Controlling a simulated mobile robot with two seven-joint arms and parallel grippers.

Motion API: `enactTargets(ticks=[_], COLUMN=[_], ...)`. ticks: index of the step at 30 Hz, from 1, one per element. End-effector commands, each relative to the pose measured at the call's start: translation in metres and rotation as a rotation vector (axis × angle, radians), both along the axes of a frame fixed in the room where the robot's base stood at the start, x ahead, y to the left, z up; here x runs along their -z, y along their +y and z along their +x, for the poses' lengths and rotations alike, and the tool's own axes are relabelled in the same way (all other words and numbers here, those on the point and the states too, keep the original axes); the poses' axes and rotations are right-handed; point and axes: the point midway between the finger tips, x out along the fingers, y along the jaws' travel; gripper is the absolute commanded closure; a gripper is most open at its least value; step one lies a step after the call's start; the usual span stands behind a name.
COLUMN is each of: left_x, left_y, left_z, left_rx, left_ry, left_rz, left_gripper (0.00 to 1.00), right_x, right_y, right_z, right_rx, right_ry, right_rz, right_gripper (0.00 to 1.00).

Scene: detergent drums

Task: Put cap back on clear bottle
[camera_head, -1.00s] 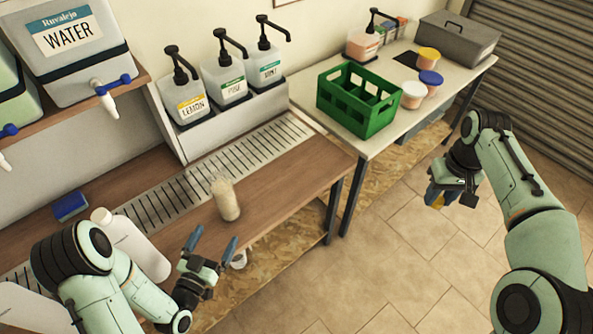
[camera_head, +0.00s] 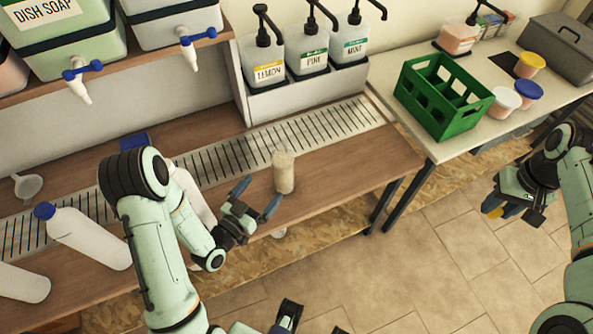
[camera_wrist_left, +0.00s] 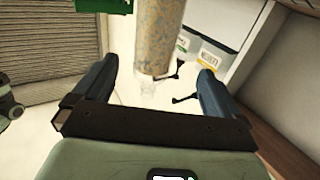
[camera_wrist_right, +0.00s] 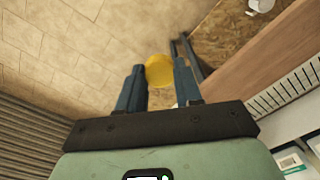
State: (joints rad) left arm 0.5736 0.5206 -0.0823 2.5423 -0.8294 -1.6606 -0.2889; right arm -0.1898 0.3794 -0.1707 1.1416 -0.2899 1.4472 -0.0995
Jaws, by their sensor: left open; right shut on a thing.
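The clear bottle (camera_head: 283,172) stands upright near the bench's front edge, with pale beige contents. It also shows in the left wrist view (camera_wrist_left: 160,40), between and beyond the fingers, with its clear neck visible. My left gripper (camera_head: 258,195) is open and empty, just left of the bottle, fingers pointing towards it. My right gripper (camera_head: 503,209) is out over the floor at the right, shut on a yellow cap (camera_wrist_right: 160,71). The cap lies between its fingertips and shows only slightly in the head view.
White bottles, one with a blue cap (camera_head: 85,236), lie on the bench at left. A funnel (camera_head: 27,185) and blue sponge (camera_head: 134,142) are behind. Pump bottles (camera_head: 306,50) stand behind the drain grate (camera_head: 240,155). A green crate (camera_head: 440,97) is on the right table.

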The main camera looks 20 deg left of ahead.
Motion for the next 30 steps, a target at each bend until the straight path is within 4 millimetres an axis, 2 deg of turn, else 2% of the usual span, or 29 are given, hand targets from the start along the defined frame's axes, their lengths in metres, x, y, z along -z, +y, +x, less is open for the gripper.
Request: enactTargets(ticks=[3,15,22,23,27,30], left_x=[0.005,0.005,0.005,0.005,0.001,0.000], left_y=[-0.001,-0.004,-0.007,-0.008,-0.011,-0.011], left_z=[0.004,0.021,0.041,0.043,0.060,0.065], left_rx=[0.005,0.001,0.002,0.002,0.002,0.001], left_ry=[-0.003,-0.004,-0.004,-0.005,0.001,-0.001], left_rz=[0.005,0.000,0.001,0.000,-0.004,-0.003], left_gripper=[0.01,0.01,0.01,0.01,0.01,0.01], right_x=[0.025,0.092,0.132,0.136,0.130,0.130], right_y=[0.000,0.000,0.000,0.000,0.000,0.000], right_z=[-0.003,-0.005,-0.003,-0.002,-0.003,-0.003], right_rx=[0.000,0.000,0.000,0.000,0.000,0.000], right_ry=[0.008,0.028,0.041,0.042,0.039,0.039], right_rz=[0.000,0.000,0.000,0.000,0.000,0.001], right_gripper=[0.93,0.93,0.93,0.93,0.93,0.93])
